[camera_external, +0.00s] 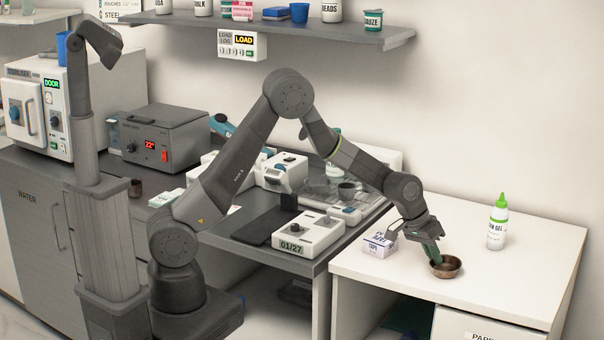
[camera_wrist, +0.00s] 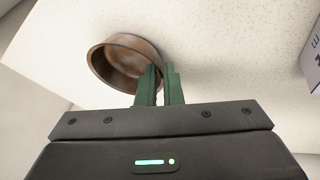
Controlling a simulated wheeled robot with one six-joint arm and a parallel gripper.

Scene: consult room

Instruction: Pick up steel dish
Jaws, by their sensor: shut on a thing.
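The steel dish (camera_external: 447,267) is a small, round, brownish metal bowl on the white counter at the right in the external view. It also shows in the wrist view (camera_wrist: 112,62), with its open top visible. My gripper (camera_external: 437,260) reaches down to the dish from the upper left. In the wrist view its green fingers (camera_wrist: 160,72) are shut on the dish's rim, one on each side of the wall. The dish looks at or very near the counter surface; I cannot tell whether it is lifted.
A small white labelled box (camera_external: 380,243) stands left of my gripper. A white bottle with a green cap (camera_external: 497,225) stands behind and right of the dish. A shelf (camera_external: 300,30) hangs above the dark bench.

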